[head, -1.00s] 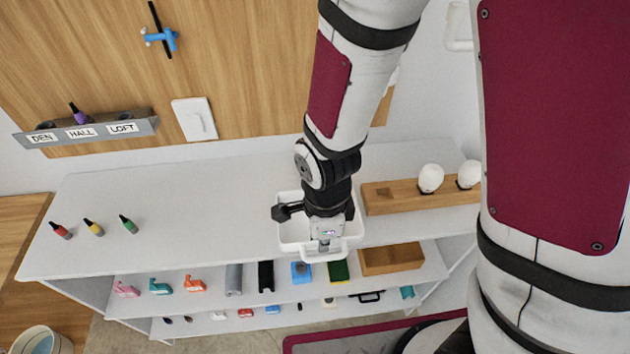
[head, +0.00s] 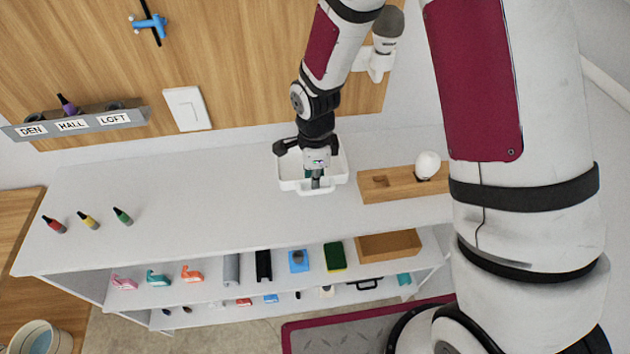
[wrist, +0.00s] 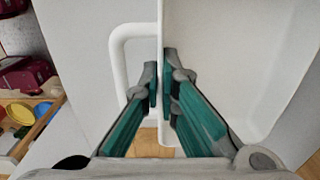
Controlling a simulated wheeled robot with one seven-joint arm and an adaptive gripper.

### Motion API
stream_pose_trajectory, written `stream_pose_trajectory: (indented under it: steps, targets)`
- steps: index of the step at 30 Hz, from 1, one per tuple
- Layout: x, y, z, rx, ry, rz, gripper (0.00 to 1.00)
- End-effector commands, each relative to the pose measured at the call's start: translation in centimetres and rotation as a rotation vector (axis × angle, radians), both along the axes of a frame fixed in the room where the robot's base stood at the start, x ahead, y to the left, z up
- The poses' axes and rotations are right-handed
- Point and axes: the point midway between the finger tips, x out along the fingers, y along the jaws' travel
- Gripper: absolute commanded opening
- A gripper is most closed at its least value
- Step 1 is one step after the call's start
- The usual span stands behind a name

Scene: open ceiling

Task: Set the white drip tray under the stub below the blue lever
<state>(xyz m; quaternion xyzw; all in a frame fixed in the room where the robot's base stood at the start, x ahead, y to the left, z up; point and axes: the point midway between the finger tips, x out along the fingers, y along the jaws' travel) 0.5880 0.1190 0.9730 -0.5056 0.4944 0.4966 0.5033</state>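The white drip tray (head: 335,163), a shallow box with a loop handle, is at the right half of the white counter. Whether its base touches the counter is unclear. My gripper (head: 316,180) is closed on its handle-side wall. In the wrist view, my gripper (wrist: 166,88) has one finger inside the handle loop and the other inside the tray (wrist: 225,75), with the wall between them. The blue lever (head: 150,24) sits on a thin black pipe on the wood panel at upper left. A short dark stub of that pipe (head: 157,40) points down below it.
A wooden block (head: 400,183) with a white bulb (head: 428,166) is right of the tray. A labelled rack (head: 75,124) is on the wall. The counter's middle is clear.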

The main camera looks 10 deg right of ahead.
Motion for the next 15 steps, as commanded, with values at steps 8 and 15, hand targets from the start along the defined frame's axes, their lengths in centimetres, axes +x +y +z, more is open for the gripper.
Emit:
stream_pose_trajectory:
  steps: [8,15]
  targets:
    - [0.0,0.0,-1.3,0.001,-0.001,-0.001,0.00]
    - [0.0,0.0,-1.6,0.000,0.000,0.000,0.00]
